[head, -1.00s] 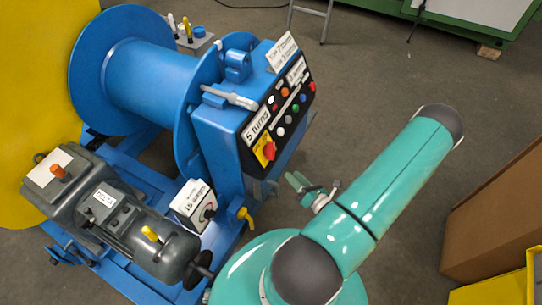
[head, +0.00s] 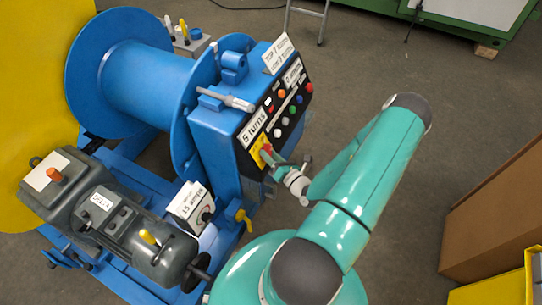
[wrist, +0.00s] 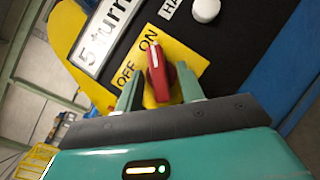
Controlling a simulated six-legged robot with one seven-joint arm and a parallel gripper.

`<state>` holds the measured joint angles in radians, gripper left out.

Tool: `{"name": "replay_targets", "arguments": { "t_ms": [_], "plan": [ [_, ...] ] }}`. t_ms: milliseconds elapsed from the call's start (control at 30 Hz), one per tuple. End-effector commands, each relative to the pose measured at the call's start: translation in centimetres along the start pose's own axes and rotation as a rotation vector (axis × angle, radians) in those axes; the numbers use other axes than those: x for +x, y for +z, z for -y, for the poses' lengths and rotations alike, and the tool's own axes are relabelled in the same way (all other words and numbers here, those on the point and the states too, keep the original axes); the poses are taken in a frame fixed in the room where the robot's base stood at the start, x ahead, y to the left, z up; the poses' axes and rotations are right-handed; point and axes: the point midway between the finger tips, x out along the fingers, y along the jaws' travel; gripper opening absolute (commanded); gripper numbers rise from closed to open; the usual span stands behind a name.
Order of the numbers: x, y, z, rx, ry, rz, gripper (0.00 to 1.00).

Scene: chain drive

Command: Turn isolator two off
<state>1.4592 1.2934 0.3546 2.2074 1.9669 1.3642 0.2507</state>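A red rotary switch (wrist: 158,72) sits on a yellow plate (wrist: 186,55) marked OFF and ON. Its white pointer line is toward ON. I cannot read an isolator number on it. In the head view the yellow plate (head: 257,158) is on the lower part of the dark control panel, and my gripper (head: 275,163) is in front of it, partly hiding the switch. In the wrist view my gripper (wrist: 160,90) is open, with one finger on each side of the red handle. I cannot tell whether either finger touches it.
The panel (head: 285,110) also carries several coloured buttons and a "5 turns" label (wrist: 105,35). Below it is a white box (head: 187,207) with a black knob, beside a yellow-handled valve (head: 243,217). A motor (head: 130,225) stands left.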

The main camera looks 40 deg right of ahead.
Motion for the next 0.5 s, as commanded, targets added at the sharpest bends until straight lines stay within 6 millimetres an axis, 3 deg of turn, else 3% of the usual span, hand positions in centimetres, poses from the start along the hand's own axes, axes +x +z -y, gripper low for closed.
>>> {"name": "replay_targets", "arguments": {
  "t_ms": [33,200,233,500],
  "plan": [
    [-0.01,0.0,0.0,0.0,0.0,0.0,0.36],
    [-0.03,0.01,0.0,0.0,0.0,0.0,0.03],
    [-0.03,0.01,0.0,0.0,0.0,0.0,0.0],
    [-0.04,0.0,0.04,-0.012,0.008,0.0,0.0]
  ]
}}
